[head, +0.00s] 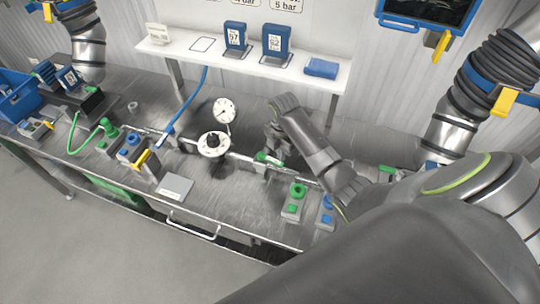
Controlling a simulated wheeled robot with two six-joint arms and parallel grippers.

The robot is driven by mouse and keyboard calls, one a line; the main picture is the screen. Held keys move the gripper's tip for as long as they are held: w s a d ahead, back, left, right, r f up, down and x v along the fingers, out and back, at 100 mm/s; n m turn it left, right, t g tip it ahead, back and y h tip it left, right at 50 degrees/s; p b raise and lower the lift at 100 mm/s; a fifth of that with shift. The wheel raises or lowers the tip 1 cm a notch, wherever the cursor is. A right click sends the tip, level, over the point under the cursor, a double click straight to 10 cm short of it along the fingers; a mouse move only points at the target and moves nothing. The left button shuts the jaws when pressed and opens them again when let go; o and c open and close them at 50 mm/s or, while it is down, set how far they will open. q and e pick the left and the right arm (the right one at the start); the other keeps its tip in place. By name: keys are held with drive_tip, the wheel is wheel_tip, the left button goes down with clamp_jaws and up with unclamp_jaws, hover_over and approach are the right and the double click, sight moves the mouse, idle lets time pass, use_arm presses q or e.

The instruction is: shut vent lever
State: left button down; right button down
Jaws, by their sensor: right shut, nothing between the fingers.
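My right arm reaches in from the lower right over the metal bench. My right gripper (272,146) points down at the pipe line, with its fingers shut and empty. A small green lever (263,157) on the pipe shows right beside the fingertips; I cannot tell if they touch. Neither lever carries a label that I can read. My left gripper is out of view.
A white dial gauge (224,110) and a round black-knobbed regulator (213,144) stand left of my gripper. Green-knobbed (297,190) and blue-knobbed (327,202) blocks sit near the front. A white shelf (190,53) holds blue devices behind. A blue hose (189,102) hangs down.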

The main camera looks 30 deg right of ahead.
drive_tip(key=shift+s+a+p, duration=0.55)
drive_tip(key=shift+s+a, duration=0.05)
drive_tip(key=shift+a, duration=0.25)
drive_tip(key=shift+s, duration=0.1)
drive_tip(key=shift+s+a, duration=0.15)
drive_tip(key=shift+a, duration=0.4)
drive_tip(key=shift+s+a, duration=0.15)
drive_tip(key=shift+a, duration=0.4)
drive_tip(key=shift+a, duration=1.1)
